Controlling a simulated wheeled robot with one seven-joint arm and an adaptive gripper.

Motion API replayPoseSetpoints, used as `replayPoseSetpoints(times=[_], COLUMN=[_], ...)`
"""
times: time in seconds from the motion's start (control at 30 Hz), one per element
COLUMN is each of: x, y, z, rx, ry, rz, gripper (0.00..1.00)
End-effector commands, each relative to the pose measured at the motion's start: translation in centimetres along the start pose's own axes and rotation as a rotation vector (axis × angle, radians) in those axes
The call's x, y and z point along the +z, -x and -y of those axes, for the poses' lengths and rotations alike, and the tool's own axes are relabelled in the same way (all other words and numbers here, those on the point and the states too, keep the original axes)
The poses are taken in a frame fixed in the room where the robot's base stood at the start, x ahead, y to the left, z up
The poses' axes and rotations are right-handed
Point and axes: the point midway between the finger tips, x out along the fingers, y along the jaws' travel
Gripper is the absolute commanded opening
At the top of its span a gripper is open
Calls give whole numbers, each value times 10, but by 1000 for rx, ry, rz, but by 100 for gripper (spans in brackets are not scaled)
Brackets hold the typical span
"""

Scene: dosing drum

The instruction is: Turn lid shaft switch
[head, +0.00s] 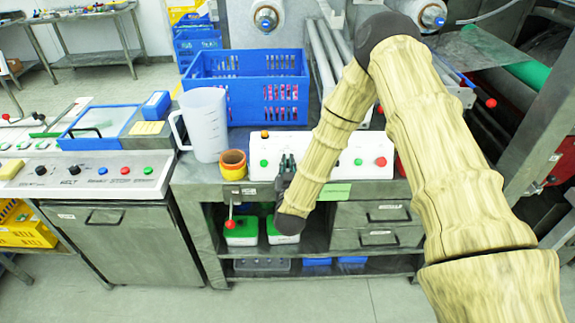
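A white control panel (322,142) stands on the front edge of the grey metal bench. It carries a green button (263,162) at left, another green button (358,161) and a red button (381,161) at right. I cannot make out which control is the lid shaft switch; labels are too small to read. My gripper (287,162), dark and small, is in front of the panel's left-middle part and hides what lies behind it. Whether it touches a control does not show, nor whether its fingers are apart. My arm hides part of the panel right of the gripper.
A yellow-orange cup (233,165) and a clear jug (205,124) stand left of the panel. A blue crate (233,92) is behind. A red-knobbed lever (230,223) hangs below the bench edge. Another panel (110,171) with several buttons is at left. Floor in front is clear.

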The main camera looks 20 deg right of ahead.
Motion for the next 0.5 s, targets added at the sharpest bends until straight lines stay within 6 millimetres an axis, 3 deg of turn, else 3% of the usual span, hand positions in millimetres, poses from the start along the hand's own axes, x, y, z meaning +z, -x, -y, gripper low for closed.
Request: replayPoseSetpoints(times=[0.5], x=[0], y=[0], z=[0], rx=[-96], ry=[138], rz=[-2], gripper=[0])
